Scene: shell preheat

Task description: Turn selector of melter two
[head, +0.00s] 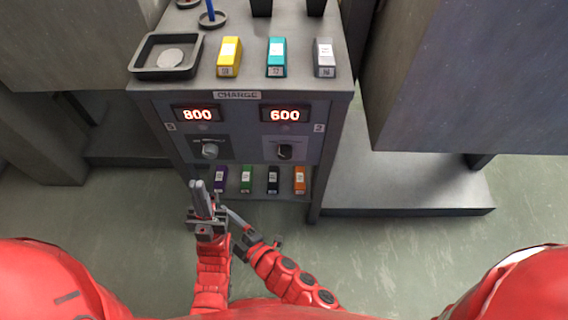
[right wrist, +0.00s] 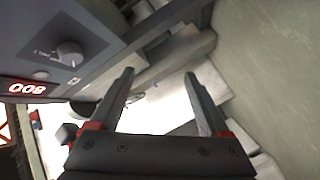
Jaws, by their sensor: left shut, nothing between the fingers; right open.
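The selector of melter two (head: 285,152) is a dark round knob on the right of the panel, below a red display reading 600 (head: 285,115). A similar knob, melter one's selector (head: 210,151), sits on the left under a display reading 800 (head: 197,115). It also shows upside down in the right wrist view (right wrist: 69,54). My left gripper (head: 200,186) is shut and empty, in front of and below the left knob. My right gripper (right wrist: 160,88) is open and empty; in the head view it is partly hidden beside the left one. Neither gripper touches melter two's selector.
On the top stand yellow (head: 229,57), teal (head: 277,57) and grey (head: 324,58) blocks and a dark tray (head: 166,57) with a pale disc. Several coloured blocks, including an orange one (head: 299,180), stand on the lower shelf. Floor at right front is clear.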

